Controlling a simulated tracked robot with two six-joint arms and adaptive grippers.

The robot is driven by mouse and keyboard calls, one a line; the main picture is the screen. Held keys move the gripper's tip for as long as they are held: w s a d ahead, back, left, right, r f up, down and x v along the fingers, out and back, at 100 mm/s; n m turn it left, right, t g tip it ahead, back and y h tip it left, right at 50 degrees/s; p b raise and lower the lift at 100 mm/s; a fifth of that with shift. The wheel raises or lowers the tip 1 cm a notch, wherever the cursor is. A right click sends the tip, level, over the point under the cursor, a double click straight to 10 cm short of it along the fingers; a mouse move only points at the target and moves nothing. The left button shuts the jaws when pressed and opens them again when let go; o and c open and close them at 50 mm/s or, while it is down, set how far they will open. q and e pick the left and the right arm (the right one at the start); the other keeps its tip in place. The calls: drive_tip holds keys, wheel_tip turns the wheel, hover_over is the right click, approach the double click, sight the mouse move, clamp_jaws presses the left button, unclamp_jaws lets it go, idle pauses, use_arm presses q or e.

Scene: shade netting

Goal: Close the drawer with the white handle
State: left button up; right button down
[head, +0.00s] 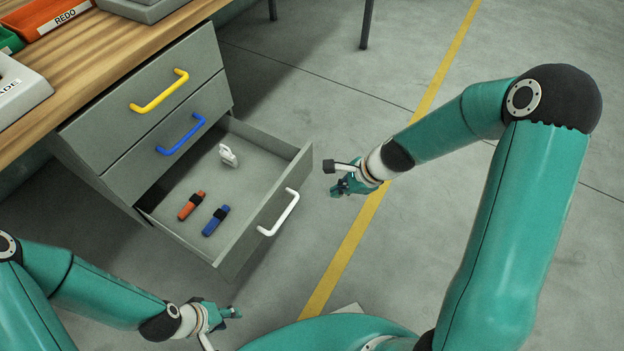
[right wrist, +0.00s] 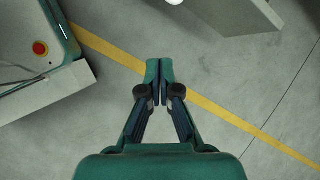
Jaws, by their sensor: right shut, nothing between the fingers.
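The bottom drawer (head: 256,238) of the grey cabinet is pulled well out, and its white handle (head: 279,212) is on its front panel. An orange marker-like item (head: 191,205), a blue one (head: 216,220) and a small white object (head: 228,155) lie inside it. My right gripper (head: 337,189) is shut and empty, to the right of the drawer front and apart from it. It also shows shut in the right wrist view (right wrist: 159,70), with a corner of the drawer (right wrist: 240,14) above it. My left gripper (head: 233,313) is low, in front of the drawer; its fingers are too small to judge.
The drawers with the yellow handle (head: 159,91) and blue handle (head: 181,135) are closed. The wooden tabletop (head: 100,62) above holds an orange REDO bin (head: 45,18) and grey trays. The floor right of the drawer is clear, with a yellow line (head: 345,250).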

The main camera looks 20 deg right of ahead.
drive_tip(key=w+d+r+m+t+y+b, duration=0.1)
drive_tip(key=w+d+r+m+t+b, duration=0.15)
drive_tip(key=w+d+m+b, duration=0.3)
use_arm(q)
wheel_tip(320, 180, down, 13)
drive_tip(key=b, duration=0.4)
drive_tip(key=shift+b, duration=0.35)
use_arm(e)
drive_tip(key=m, duration=0.2)
approach(301, 162)
drive_tip(key=shift+n+t, duration=0.25)
drive_tip(key=shift+t, duration=0.1)
drive_tip(key=shift+x, duration=3.1)
drive_tip(key=shift+s+f, duration=0.1)
drive_tip(key=shift+s, duration=0.15)
